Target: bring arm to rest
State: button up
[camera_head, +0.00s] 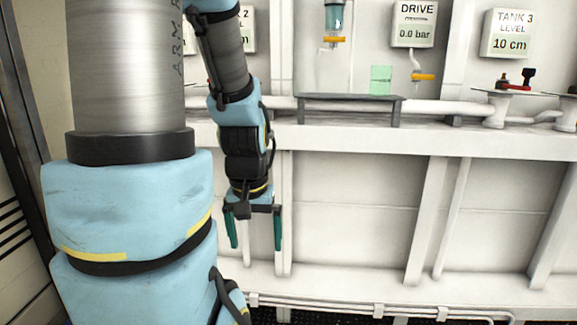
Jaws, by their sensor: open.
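My arm, light blue and grey, fills the left of the head view and hangs down in front of the white wall. My gripper (254,245) points downward below the ledge. Its two dark green fingers are apart, with nothing between them. The gripper is clear of the green beaker and the shelf, which are to its upper right.
A green transparent beaker (381,80) stands on a small grey shelf (349,98) on the white ledge (420,138). Above are a drive gauge reading 0.0 bar (414,24), a tank 3 sign reading 10 cm (508,34) and orange valve handles (424,77). Pipes run along the wall.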

notch_tip(320, 180, up, 10)
jog(key=p, duration=0.9)
jog(key=shift+r, duration=0.2)
jog(key=shift+f, duration=0.1)
dwell(1.1)
